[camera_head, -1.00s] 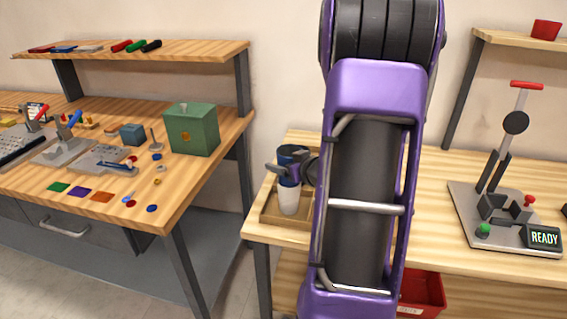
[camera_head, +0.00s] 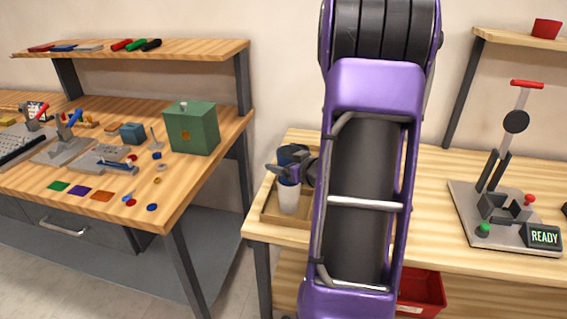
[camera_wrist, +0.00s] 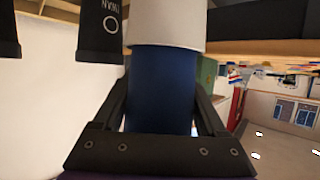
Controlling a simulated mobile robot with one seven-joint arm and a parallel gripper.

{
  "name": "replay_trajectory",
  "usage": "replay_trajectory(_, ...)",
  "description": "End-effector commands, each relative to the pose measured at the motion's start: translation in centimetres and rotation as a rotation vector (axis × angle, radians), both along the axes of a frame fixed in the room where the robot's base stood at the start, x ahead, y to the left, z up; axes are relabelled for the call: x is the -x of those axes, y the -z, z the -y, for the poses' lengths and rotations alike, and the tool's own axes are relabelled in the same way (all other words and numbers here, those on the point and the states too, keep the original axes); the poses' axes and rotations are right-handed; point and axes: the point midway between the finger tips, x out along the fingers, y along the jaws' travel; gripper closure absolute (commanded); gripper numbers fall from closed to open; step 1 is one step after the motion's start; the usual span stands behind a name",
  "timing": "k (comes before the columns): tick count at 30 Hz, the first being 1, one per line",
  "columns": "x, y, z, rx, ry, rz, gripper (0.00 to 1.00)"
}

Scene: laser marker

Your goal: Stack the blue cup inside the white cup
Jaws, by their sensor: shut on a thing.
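The white cup (camera_head: 288,198) stands upright in a wooden tray at the left of the right-hand bench. It also shows at the top of the wrist view (camera_wrist: 166,24). The blue cup (camera_wrist: 160,90) is between my gripper's fingers (camera_wrist: 161,110), with its end meeting the white cup's rim. It appears lined up with the white cup and partly inside it, though how deep is hidden. In the head view, a little of the blue cup (camera_head: 289,180) shows just above the white cup. My gripper (camera_head: 283,171) is shut on the blue cup.
The wooden tray (camera_head: 270,212) has low walls. Dark labelled objects (camera_wrist: 101,30) hang close by in the wrist view. My arm hides the bench's middle. A lever press (camera_head: 505,205) stands at right, and a red bin (camera_head: 425,290) is below the bench.

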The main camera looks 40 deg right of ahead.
Motion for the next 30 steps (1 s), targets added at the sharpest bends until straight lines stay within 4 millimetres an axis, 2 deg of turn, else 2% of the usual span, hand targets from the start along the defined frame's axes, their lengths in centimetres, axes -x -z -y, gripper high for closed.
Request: replay_trajectory(30,0.0,2.6,0.0,-0.001,0.000,0.000,0.48)
